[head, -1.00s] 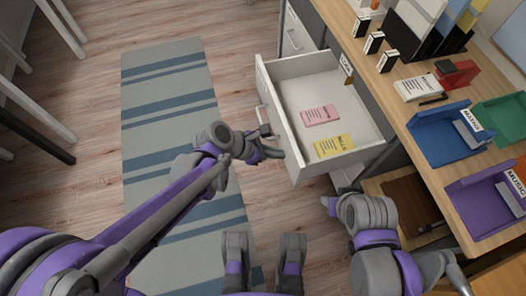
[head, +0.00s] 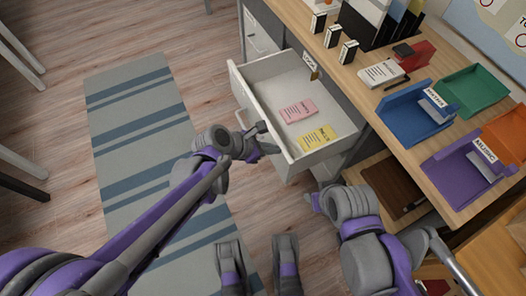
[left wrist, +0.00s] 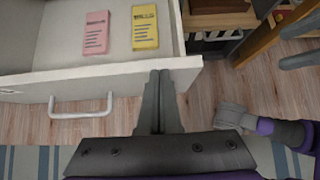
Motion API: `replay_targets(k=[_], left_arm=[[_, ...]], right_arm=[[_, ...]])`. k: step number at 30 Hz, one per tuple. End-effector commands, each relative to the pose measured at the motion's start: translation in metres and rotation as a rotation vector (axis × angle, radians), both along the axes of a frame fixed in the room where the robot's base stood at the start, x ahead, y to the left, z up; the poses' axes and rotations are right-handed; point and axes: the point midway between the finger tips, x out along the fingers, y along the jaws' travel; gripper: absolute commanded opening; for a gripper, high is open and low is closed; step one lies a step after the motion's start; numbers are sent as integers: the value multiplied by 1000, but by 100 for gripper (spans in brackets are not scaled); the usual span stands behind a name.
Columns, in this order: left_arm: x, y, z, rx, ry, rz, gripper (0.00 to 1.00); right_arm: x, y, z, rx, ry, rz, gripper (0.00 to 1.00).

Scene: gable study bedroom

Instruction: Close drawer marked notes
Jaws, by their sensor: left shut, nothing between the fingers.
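The white drawer (head: 262,116) stands pulled out from the desk, with a pink note (head: 298,110) and a yellow note (head: 316,138) lying inside. A small tag (head: 311,66) sits at its back; its lettering is too small to read surely. In the left wrist view, the drawer's front panel (left wrist: 60,80) and its handle (left wrist: 80,107) show. My left gripper (head: 264,141) is at the outside of the front panel, near its closer end. Its shut, empty fingers (left wrist: 160,76) overlap the panel's top edge in the wrist view, right of the handle; contact is unclear. My right gripper (head: 314,200) is mostly hidden.
The desktop (head: 375,118) above holds blue (head: 402,118), green (head: 475,88) and purple (head: 450,168) trays, and several small boxes. A brown lower shelf (head: 385,188) lies right of the drawer. A striped rug (head: 130,100) and open floor lie left.

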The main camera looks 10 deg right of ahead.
Motion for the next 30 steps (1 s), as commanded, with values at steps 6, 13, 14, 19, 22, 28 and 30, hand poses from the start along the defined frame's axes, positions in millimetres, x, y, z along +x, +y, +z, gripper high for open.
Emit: replay_targets(k=[6,13,14,19,22,28,30], left_arm=[[17,-56,0,-2,-1,-7,0],[36,-114,1,-1,-1,-5,0],[38,-121,1,-1,-1,-5,0],[49,-155,1,-1,-1,-4,0],[54,-170,1,-1,-2,-3,0],[61,-188,0,-1,-1,-1,0],[62,-192,0,-1,-1,-1,0]], right_arm=[[0,0,1,0,0,0,44],[-1,0,6,0,-2,0,44],[-1,0,6,0,-2,0,44],[-1,0,10,0,-3,0,44],[-1,0,12,0,-4,0,44],[-2,0,14,0,-5,0,44],[-2,0,14,0,-5,0,44]])
